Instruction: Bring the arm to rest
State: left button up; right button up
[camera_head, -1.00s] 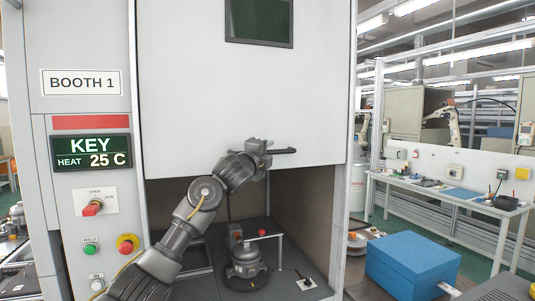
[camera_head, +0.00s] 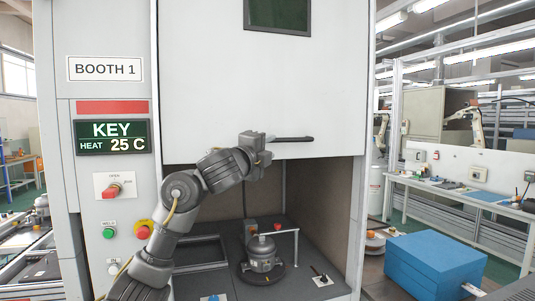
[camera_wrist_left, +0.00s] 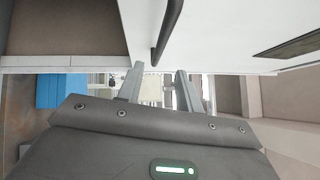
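My left gripper (camera_head: 262,143) is raised in front of the booth's white door (camera_head: 215,85), at the left end of its dark handle (camera_head: 294,139). In the left wrist view its two grey fingers (camera_wrist_left: 160,72) are apart, with nothing seen held between them. The handle (camera_wrist_left: 167,30) shows above the fingers there; I cannot tell whether they touch it. The door is partly up, with an open space below. My right gripper is not in view.
A grey compressor (camera_head: 262,254) stands inside the booth below the door. Blue boxes (camera_head: 430,264) stand at the right. The control panel with a red knob (camera_head: 112,191) and buttons is on the left. A workbench (camera_head: 455,203) runs along the far right.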

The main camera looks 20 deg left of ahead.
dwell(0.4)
